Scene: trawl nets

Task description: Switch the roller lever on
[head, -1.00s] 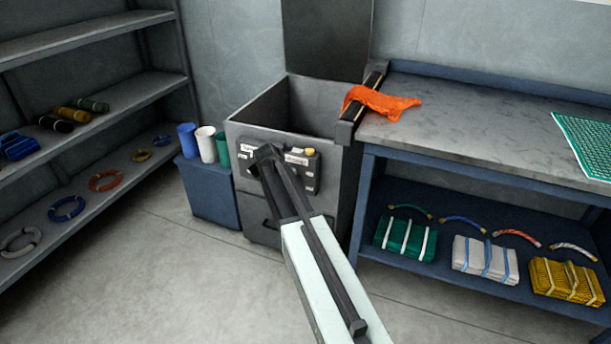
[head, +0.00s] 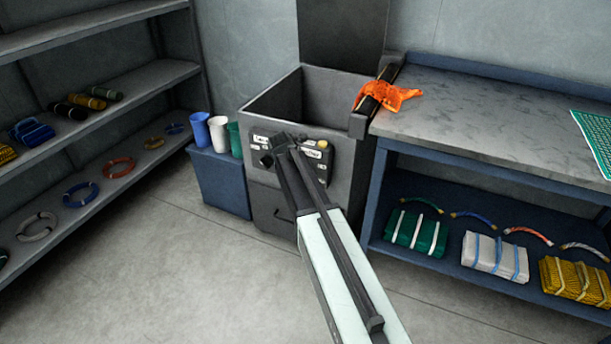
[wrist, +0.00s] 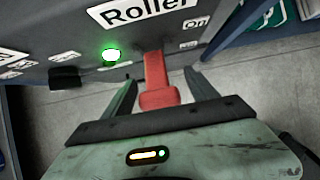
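The roller lever (wrist: 156,75) is red and shows in the wrist view under a white "Roller" label (wrist: 150,10). It points down toward my palm, and an "On" label (wrist: 197,22) sits to its right. A round green light (wrist: 111,54) glows left of the lever. My gripper (wrist: 161,78) is open, one dark finger on each side of the lever, with gaps visible on both sides. In the head view my gripper (head: 283,142) is in front of the control panel (head: 322,172) on the grey machine (head: 345,172), and the lever is hidden there.
A black knob (wrist: 65,78) sticks out left of the light. A blue bin (head: 220,185) stands left of the machine, with cups on top. A workbench (head: 470,115) with an orange cloth (head: 395,96) adjoins on the right. Shelves (head: 120,90) line the left; floor between is clear.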

